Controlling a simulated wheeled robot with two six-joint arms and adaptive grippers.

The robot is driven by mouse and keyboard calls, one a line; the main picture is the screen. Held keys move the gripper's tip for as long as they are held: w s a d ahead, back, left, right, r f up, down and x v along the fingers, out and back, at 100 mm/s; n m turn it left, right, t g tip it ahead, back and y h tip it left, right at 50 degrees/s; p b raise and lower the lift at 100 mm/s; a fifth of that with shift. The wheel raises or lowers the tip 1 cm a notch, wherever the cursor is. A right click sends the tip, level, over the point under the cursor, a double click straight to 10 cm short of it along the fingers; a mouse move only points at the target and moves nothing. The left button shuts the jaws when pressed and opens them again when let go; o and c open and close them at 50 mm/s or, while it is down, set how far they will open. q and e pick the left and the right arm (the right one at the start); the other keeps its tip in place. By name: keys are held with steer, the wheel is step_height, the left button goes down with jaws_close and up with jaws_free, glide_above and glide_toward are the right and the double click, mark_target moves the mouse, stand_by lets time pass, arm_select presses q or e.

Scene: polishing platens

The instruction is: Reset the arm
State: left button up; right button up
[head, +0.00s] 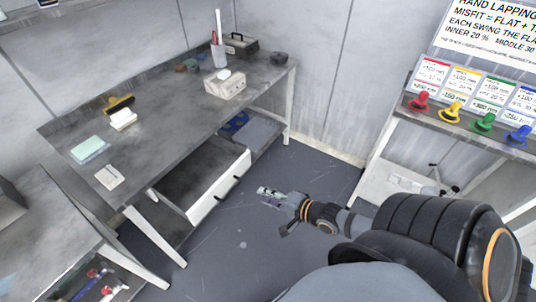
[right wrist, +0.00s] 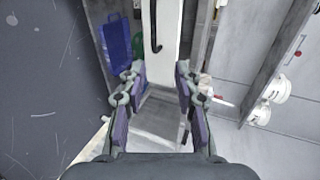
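My right arm comes in from the lower right of the head view. Its gripper (head: 270,193) hangs over the bare floor, in front of the workbench's open drawer and apart from it. In the right wrist view the two fingers of the right gripper (right wrist: 156,82) stand wide apart with nothing held between them. Behind them show a white panel with a dark handle and a grey surface. My left arm and gripper are in neither view.
The grey workbench (head: 150,130) has an open drawer (head: 218,190) jutting out below it. On it stand a white box (head: 225,86) and a pen cup (head: 219,56). Coloured knobs, including a red one (head: 419,101), line a shelf at right. Open floor (head: 235,250) lies between.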

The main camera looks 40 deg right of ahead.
stand_by(0.4)
steer(key=s+d+f+n+g+h+p, duration=0.1)
steer(key=s+d+f+n+g+h, duration=0.2)
steer(key=f, duration=0.5)
steer(key=s+d+f+n+h+p, duration=0.1)
steer(key=s+d+f, duration=0.35)
steer(key=f, duration=0.25)
steer(key=s+d+f+n+g+h+p, duration=0.1)
steer(key=s+d+f+n+g+h, duration=0.15)
steer(key=d+f, duration=0.4)
steer(key=s+a+f+n+g+p, duration=0.1)
steer(key=s+a+f+n+g, duration=0.2)
steer(key=s+a+f, duration=0.3)
steer(key=s+a+f+n+g+y+p, duration=0.1)
steer(key=s+a+f+n+g, duration=0.2)
steer(key=s, duration=1.1)
steer(key=a+f+n, duration=0.2)
steer(key=a+f, duration=0.2)
steer(key=f, duration=0.2)
